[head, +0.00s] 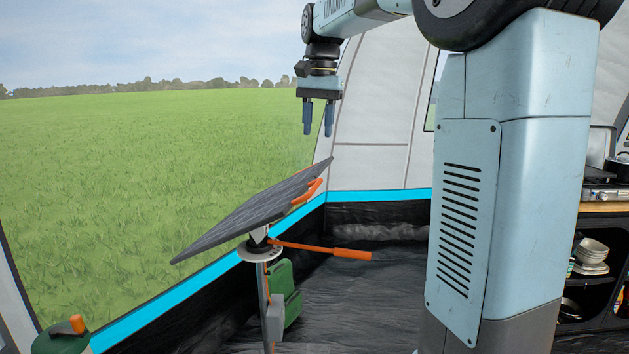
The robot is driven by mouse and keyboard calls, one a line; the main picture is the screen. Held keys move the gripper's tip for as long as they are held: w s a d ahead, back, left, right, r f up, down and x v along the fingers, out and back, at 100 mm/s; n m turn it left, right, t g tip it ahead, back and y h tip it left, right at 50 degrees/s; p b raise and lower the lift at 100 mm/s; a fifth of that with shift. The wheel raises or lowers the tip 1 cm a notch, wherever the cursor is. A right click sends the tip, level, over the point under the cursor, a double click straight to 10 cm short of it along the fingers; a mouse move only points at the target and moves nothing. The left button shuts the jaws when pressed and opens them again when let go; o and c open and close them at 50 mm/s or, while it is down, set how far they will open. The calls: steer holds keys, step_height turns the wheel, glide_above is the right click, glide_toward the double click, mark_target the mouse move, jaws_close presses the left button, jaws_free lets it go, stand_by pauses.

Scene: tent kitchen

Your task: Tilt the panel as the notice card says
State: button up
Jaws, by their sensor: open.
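The dark panel (245,212) sits tilted on top of a grey post, its right end higher than its left. An orange handle (307,191) is on the panel's right edge. A long orange lever (340,254) sticks out to the right from a pale round plate (258,252) under the panel. My gripper (318,132) points down, open and empty, above the panel's raised right end and apart from it. I cannot make out a notice card in this view.
A green box with a grey part (283,295) is by the post. A green object with an orange top (66,334) is at the lower left. A shelf with stacked bowls (592,252) and a stove (604,190) stand at the right. The dark floor right of the post looks clear.

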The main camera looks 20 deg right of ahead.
mark_target(314, 186)
steer(key=f, duration=0.9)
steer(key=w+f, duration=0.1)
steer(key=f, duration=0.3)
steer(key=shift+a+f, duration=0.3)
steer(key=shift+f, duration=0.05)
jaws_close()
